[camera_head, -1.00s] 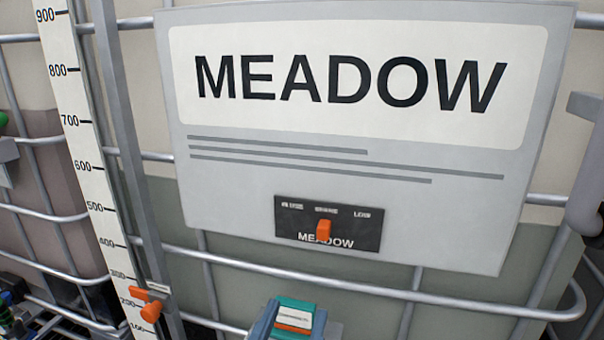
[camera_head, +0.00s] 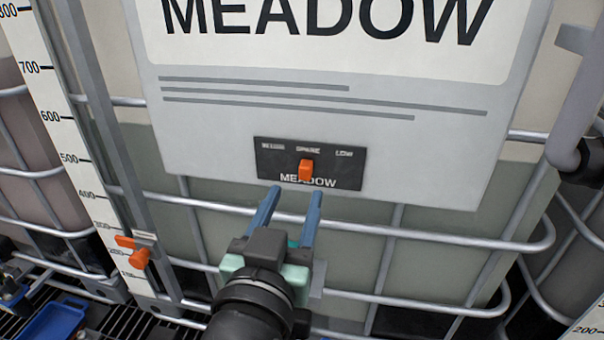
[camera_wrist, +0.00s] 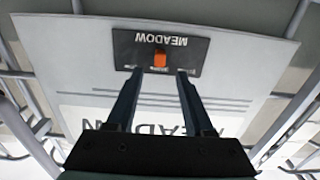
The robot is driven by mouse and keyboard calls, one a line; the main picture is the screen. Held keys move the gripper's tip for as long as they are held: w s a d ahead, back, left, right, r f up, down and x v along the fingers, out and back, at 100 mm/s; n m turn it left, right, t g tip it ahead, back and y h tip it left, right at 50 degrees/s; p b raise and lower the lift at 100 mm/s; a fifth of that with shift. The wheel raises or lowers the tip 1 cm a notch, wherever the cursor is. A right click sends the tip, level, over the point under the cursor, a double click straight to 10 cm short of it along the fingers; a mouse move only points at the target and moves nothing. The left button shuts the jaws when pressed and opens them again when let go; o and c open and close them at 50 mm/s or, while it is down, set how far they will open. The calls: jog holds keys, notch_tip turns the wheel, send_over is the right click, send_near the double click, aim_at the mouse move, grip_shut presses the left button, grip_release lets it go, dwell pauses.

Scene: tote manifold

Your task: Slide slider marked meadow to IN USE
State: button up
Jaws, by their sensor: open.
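The orange slider knob (camera_head: 306,169) sits on a dark plate (camera_head: 265,165) marked MEADOW, on the lower part of the grey sign. It stands at the middle label, which looks like SPARE; the left label is too blurred to read surely and the right one looks like LOW. My gripper (camera_head: 294,193) is open and empty just below and in front of the plate, with its blue fingers pointing at it. In the wrist view the picture is upside down, and the knob (camera_wrist: 160,60) shows between and just beyond the fingertips (camera_wrist: 159,71), seemingly untouched.
The large grey MEADOW sign (camera_head: 430,150) hangs on a caged tote. A cage bar (camera_head: 420,236) runs across just below the sign. A level scale (camera_head: 70,150) with an orange pointer (camera_head: 137,250) stands at left. A grey pipe (camera_head: 575,120) is at right.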

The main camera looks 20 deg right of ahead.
aim_at(303, 173)
jog(key=p+x, duration=0.2)
jog(key=x, duration=0.3)
jog(key=shift+w+d, duration=0.25)
grip_shut()
jog(key=shift+a, duration=0.1)
dwell(1.2)
